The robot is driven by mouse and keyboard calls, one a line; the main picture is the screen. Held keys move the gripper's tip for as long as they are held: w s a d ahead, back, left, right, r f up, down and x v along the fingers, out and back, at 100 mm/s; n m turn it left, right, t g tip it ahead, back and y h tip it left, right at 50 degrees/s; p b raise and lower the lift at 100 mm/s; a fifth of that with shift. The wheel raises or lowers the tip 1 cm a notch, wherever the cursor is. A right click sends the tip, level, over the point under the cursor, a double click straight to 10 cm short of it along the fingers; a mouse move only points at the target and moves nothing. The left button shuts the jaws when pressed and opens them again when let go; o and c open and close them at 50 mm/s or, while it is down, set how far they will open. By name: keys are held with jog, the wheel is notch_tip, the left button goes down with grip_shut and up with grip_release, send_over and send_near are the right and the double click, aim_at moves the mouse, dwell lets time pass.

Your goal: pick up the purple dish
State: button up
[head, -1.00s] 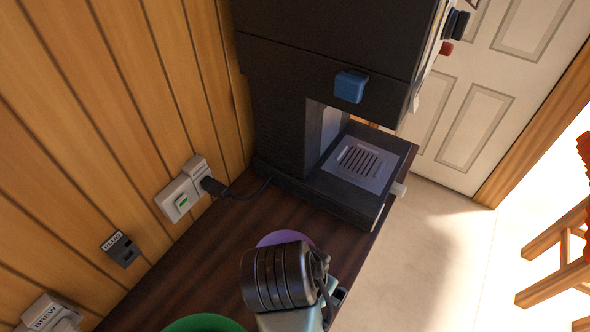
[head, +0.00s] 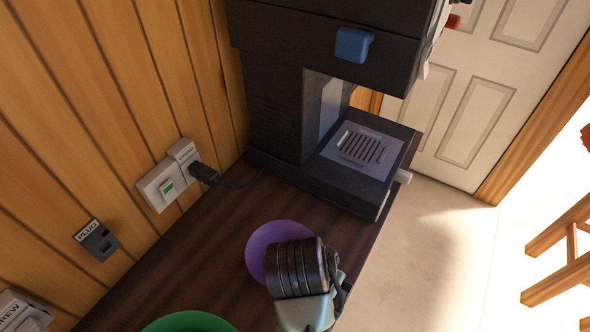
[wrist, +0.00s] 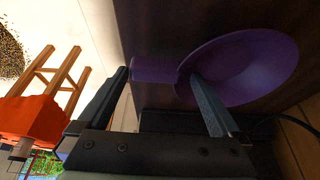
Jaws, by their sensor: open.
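The purple dish (head: 268,240) lies on the dark wooden counter in the head view, partly hidden behind my arm's dark wrist. In the wrist view the dish (wrist: 255,62) shows a round bowl with a flat tab on its left side. My gripper (wrist: 158,75) is open. The tab lies between its two fingertips in that view, and the right finger overlaps the bowl's near rim. I cannot tell whether either finger touches the dish. The fingers are hidden in the head view.
A black machine (head: 275,110) with a blue button and a slotted tray stands behind the dish. A green dish (head: 190,322) is at the near edge. Wall sockets (head: 165,180) and a cord are at the left. The counter's edge drops to floor at the right.

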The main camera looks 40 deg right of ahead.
jog(key=shift+f, duration=0.1)
jog(key=c, duration=1.1)
jog(key=shift+r, duration=0.3)
jog(key=shift+c, duration=0.7)
notch_tip(320, 180, up, 8)
jog(key=p, duration=0.4)
jog(key=shift+f, duration=0.1)
grip_shut()
jog(key=shift+r+p, duration=0.85)
jog(key=shift+p, duration=0.1)
